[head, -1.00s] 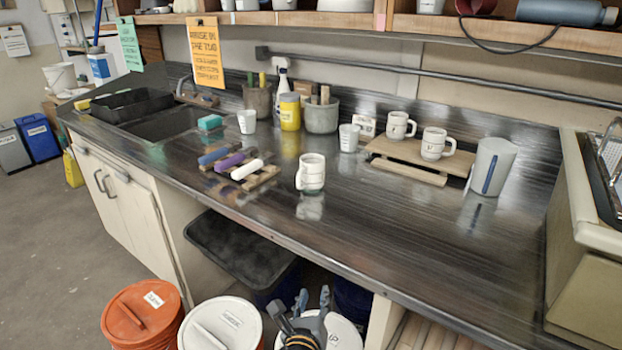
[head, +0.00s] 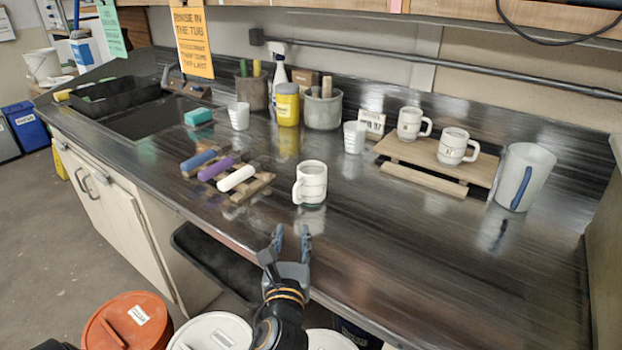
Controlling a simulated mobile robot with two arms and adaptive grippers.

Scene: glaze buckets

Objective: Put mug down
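A white mug (head: 313,183) stands upright on the dark, shiny counter (head: 400,260) near its front edge, with its handle to the left. My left gripper (head: 291,236) is at the counter's front edge, just in front of the mug and apart from it. Its two fingers are spread and nothing is between them. Two more white mugs, one at the back (head: 409,123) and one to its right (head: 454,146), stand on a wooden board (head: 405,152) at the back right. My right gripper is not in view.
Left of the mug, a small wooden rack (head: 250,188) holds blue, purple and white rolls. Small white cups (head: 354,137), a yellow jar (head: 287,105) and a grey pot (head: 322,108) stand behind. A grey pitcher (head: 521,180) stands right. The counter right of the mug is clear.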

